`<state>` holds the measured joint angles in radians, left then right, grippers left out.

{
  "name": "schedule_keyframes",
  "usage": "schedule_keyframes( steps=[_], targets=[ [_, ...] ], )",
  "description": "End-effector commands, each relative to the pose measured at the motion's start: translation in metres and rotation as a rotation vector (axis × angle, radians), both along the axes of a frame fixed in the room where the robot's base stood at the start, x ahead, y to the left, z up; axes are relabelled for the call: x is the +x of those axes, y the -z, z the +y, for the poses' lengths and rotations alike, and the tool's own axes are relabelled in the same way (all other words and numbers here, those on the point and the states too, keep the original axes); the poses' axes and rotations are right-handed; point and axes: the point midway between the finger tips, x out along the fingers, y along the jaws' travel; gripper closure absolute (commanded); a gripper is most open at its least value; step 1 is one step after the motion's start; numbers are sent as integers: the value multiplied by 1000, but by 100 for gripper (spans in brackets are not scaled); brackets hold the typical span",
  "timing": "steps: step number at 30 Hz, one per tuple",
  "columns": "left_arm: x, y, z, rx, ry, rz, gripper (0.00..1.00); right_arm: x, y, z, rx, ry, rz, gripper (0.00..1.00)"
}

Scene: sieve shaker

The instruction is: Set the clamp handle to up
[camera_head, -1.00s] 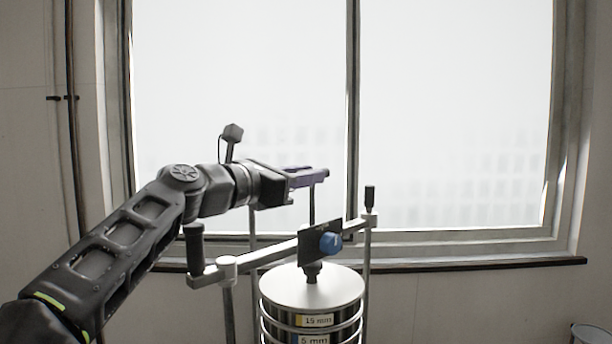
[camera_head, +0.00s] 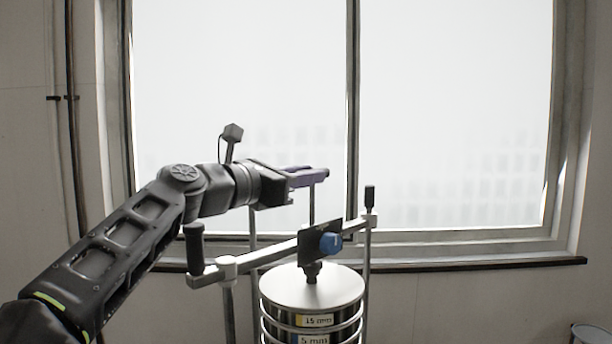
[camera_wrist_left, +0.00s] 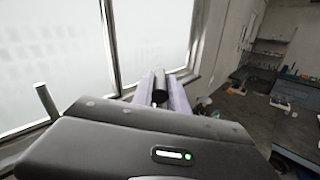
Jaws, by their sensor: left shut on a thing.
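The clamp handle is a thin rod (camera_head: 312,205) that stands upright above the dark clamp plate (camera_head: 308,247). My left gripper (camera_head: 308,176) is at the rod's top end, its purple fingers closed around the upper part. In the head view the fingers hide this grip. The blue knob (camera_head: 330,243) is on the clamp plate, below the gripper. My right gripper is not in view.
The crossbar (camera_head: 272,254) carries black upright grips at its left end (camera_head: 194,247) and right end (camera_head: 370,196). The sieve stack (camera_head: 312,290) stands below the clamp. A window (camera_head: 450,110) is behind. In the wrist view, a bench (camera_wrist_left: 297,135) is at right.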

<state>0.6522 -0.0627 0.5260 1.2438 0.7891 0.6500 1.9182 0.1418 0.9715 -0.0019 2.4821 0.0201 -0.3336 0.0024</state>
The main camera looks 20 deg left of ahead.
Motion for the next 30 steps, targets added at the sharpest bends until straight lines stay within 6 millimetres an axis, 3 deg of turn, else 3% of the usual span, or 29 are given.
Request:
schedule_keyframes(
  steps=[5, 14, 22, 23, 30],
  targets=[
    [0, -3, 0, 0, 1, -2, 100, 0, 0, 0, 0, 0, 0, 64],
    [0, -33, -1, -1, 3, -5, 100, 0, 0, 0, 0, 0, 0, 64],
    [-1, -37, 0, -2, -1, -7, 100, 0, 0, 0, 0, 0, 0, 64],
    [-1, -37, 0, -1, -1, -7, 80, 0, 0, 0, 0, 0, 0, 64],
    [-1, -35, 0, -1, -1, -4, 61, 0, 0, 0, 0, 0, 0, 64]
  ],
)
